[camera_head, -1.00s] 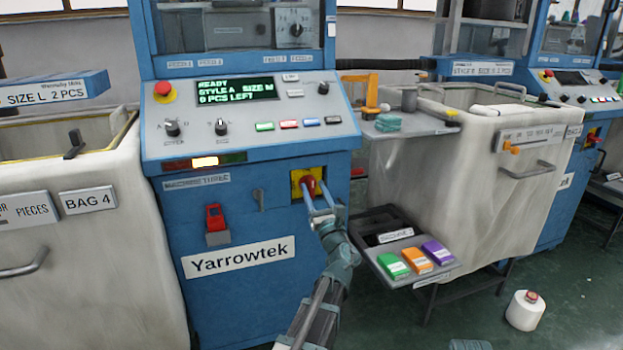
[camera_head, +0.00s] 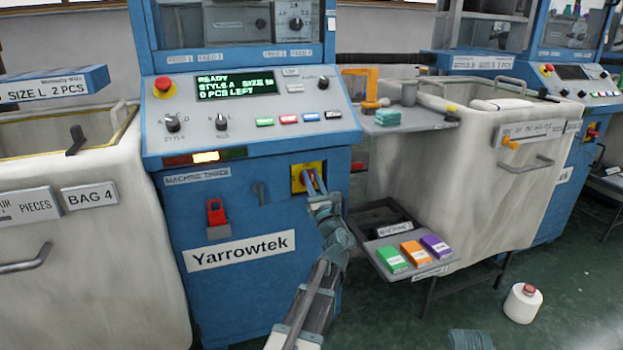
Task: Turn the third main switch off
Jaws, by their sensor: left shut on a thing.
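The main switch (camera_head: 304,180), a red knob on a yellow plate, sits on the blue front of the Yarrowtek machine labelled MACHINE THREE (camera_head: 197,176). My left gripper (camera_head: 313,181) reaches it from below and is shut on the red knob. The fingers and wrist cover most of the knob, so its exact angle is hard to read. The machine's display (camera_head: 236,87) is lit and reads READY, STYLE A and 0 PCS LEFT. A lamp (camera_head: 206,157) under the panel glows yellow.
A small shelf with green, orange and purple boxes (camera_head: 413,253) juts out at right. Fabric bins (camera_head: 90,240) flank the machine.

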